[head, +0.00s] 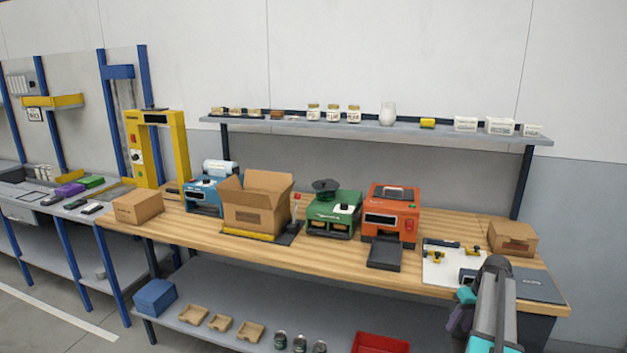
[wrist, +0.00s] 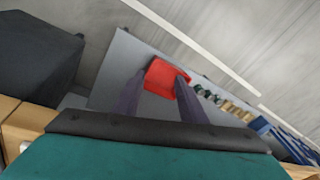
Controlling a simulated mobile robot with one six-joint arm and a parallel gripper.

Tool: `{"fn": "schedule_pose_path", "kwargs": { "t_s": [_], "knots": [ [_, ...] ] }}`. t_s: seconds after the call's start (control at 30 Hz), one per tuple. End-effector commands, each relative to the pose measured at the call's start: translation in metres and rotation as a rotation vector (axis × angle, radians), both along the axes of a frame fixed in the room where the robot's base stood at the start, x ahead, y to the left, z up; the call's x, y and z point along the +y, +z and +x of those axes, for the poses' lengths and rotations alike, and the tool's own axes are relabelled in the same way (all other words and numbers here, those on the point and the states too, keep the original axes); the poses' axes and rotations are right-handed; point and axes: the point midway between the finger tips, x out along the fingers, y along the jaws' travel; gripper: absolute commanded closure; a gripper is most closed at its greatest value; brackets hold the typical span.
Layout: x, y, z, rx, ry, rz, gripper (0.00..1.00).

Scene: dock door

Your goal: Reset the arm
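My arm (head: 495,300) rises at the lower right of the head view, in front of the right end of the workbench (head: 330,248). My gripper (wrist: 160,82) shows in the wrist view with its two dark fingers apart and nothing held between them. It points down past the bench front, towards the lower shelf (wrist: 115,80). A red bin (wrist: 165,78) on that shelf appears beyond the fingertips, apart from them. In the head view the gripper's fingers are small and partly merge with the arm, so their gap is unclear there.
The bench carries an open cardboard box (head: 255,212), a green machine (head: 333,215), an orange machine (head: 391,213) and a white board (head: 440,262) near my arm. A closed box (head: 512,238) stands at the right end. The shelf above (head: 370,128) holds jars and small containers.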

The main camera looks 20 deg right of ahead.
Motion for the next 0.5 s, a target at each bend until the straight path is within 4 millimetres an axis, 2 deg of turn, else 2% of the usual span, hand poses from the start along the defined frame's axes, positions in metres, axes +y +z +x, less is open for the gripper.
{"fn": "schedule_pose_path", "kwargs": {
  "t_s": [0.03,0.23,0.5],
  "knots": [
    [0.024,-0.017,0.004,0.02,0.009,0.012,0.62],
    [0.1,-0.076,0.014,0.089,0.032,0.046,0.62],
    [0.204,-0.147,0.007,0.192,0.065,0.073,0.62]
  ]
}}
